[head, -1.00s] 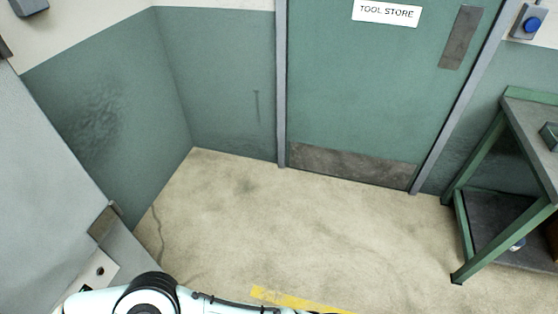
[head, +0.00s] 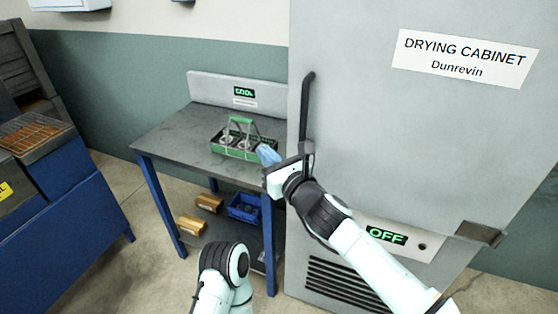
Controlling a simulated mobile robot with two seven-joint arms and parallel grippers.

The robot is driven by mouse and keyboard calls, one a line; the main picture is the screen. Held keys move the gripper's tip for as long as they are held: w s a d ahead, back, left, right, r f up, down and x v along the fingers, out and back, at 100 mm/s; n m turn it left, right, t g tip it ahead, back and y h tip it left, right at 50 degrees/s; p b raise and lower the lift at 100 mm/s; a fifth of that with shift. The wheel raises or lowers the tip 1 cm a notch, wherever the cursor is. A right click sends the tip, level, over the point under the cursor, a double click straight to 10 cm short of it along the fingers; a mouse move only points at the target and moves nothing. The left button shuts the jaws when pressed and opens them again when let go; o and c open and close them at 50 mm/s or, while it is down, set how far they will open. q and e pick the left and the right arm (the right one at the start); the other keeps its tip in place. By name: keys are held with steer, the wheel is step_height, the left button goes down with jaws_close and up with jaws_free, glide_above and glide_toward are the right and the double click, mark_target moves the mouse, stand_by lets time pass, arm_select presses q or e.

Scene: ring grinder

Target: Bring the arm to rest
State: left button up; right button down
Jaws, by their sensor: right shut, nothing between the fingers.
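My right arm comes in from the lower right and reaches across the front of the drying cabinet (head: 440,140). My right gripper (head: 266,153) is shut and empty. Links of my other arm show at the bottom centre, but my left gripper is out of view.
A blue machine (head: 70,225) stands at left. The cabinet's panel (head: 386,236) reads "OFF". Floor between is clear.

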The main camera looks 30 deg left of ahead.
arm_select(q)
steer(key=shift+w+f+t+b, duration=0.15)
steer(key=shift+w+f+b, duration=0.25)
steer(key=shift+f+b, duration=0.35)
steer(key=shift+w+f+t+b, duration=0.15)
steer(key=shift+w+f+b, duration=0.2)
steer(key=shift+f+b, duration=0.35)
arm_select(e)
steer(key=shift+s+d, duration=0.15)
steer(key=shift+s, duration=0.65)
steer(key=shift+s+d, duration=0.1)
steer(key=shift+s, duration=0.7)
